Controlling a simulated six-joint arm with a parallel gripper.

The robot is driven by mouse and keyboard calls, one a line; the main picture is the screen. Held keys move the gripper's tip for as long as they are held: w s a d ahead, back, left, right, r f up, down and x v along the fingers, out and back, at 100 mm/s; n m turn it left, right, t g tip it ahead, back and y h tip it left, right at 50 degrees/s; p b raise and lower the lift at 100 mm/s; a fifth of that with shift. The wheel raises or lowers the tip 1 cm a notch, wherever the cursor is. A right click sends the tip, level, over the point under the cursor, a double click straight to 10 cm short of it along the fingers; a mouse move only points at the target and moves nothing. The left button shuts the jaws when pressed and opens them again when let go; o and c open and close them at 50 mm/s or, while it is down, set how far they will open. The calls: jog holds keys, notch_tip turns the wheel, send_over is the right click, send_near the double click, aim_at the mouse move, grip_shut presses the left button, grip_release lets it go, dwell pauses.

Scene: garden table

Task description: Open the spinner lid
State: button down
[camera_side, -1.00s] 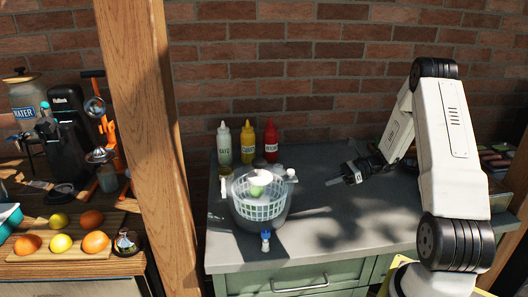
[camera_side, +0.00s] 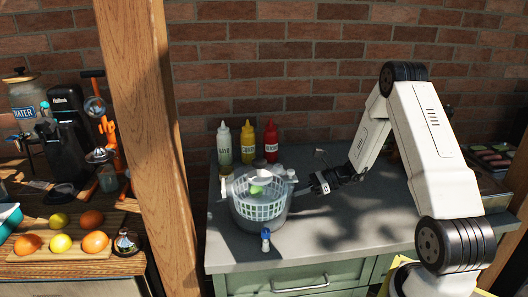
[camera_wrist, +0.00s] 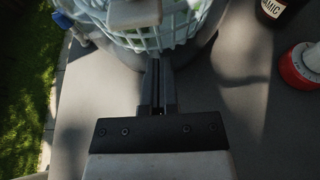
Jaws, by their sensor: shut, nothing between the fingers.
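The salad spinner (camera_side: 262,208) stands at the left of the grey counter: a clear bowl around a pale mint basket with something green inside. I cannot tell exactly how its see-through lid sits. A small pale tab (camera_side: 291,176) sticks out at its right rim. My gripper (camera_side: 303,191) is shut and empty, low at the spinner's right side. In the wrist view, the gripper's fingertips (camera_wrist: 155,68) are together in front of the spinner's wall (camera_wrist: 180,38). A pale tab (camera_wrist: 134,12) juts out above the fingertips. I cannot tell whether they touch the wall.
Mayo (camera_side: 224,145), mustard (camera_side: 247,143) and ketchup (camera_side: 271,141) bottles stand behind the spinner. A blue-topped small item (camera_side: 266,240) stands in front of it. A wooden post (camera_side: 155,150) rises at left. The counter's middle (camera_side: 350,220) is clear.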

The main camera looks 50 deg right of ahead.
jog(key=shift+d+r, duration=0.1)
jog(key=shift+r, duration=1.7)
jog(key=shift+r, duration=0.1)
jog(key=shift+r, duration=0.45)
